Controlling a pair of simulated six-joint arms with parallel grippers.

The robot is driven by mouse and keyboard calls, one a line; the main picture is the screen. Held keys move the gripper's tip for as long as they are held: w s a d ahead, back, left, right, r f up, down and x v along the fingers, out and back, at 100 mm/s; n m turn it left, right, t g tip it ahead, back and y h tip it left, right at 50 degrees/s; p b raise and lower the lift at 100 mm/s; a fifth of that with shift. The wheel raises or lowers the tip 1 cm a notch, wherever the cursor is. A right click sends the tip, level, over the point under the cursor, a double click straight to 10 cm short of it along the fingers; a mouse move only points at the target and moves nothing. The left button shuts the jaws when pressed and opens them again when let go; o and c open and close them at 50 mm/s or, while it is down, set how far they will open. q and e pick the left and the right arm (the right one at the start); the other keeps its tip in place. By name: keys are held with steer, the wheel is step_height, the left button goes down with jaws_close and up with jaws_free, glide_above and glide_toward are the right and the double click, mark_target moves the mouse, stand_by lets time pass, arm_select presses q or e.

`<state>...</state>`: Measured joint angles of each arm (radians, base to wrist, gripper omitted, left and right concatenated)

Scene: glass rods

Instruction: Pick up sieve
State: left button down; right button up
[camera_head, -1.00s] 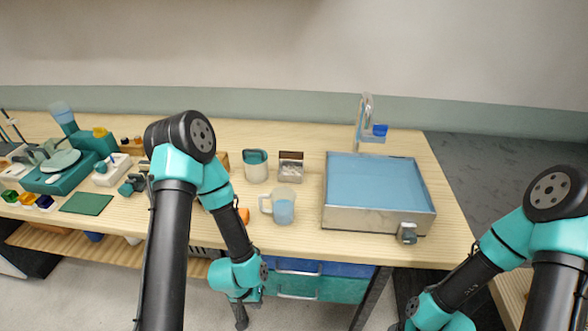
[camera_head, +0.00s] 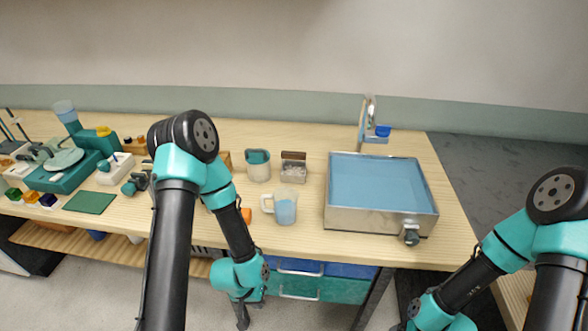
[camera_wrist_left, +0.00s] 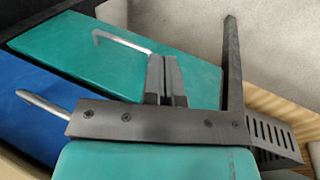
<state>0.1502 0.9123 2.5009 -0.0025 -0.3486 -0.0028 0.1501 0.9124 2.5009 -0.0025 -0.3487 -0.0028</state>
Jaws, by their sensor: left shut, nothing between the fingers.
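I cannot pick out a sieve for certain in either view. A grey slotted piece (camera_wrist_left: 272,136) shows at the right in the left wrist view, partly behind my gripper; I cannot tell what it is. My left gripper (camera_head: 243,318) hangs low in front of the bench, below the tabletop, beside the drawers. In the left wrist view its fingers (camera_wrist_left: 166,62) are together and empty, in front of a green drawer (camera_wrist_left: 90,60). My right arm is at the lower right of the head view, with its gripper out of frame.
On the bench are a measuring jug (camera_head: 285,208), a green-topped cup (camera_head: 258,166), a small clear box (camera_head: 293,170) and a large blue-filled metal basin (camera_head: 330,218) with a tap (camera_head: 367,115). A green mat (camera_head: 90,202) lies left. Drawer handles (camera_head: 300,271) stick out near my left gripper.

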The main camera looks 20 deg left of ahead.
arm_select(q)
steer(key=c, duration=1.9)
jaws_free()
steer(key=o, duration=1.1)
steer(key=shift+c, duration=0.2)
steer(key=shift+w+a, duration=0.1)
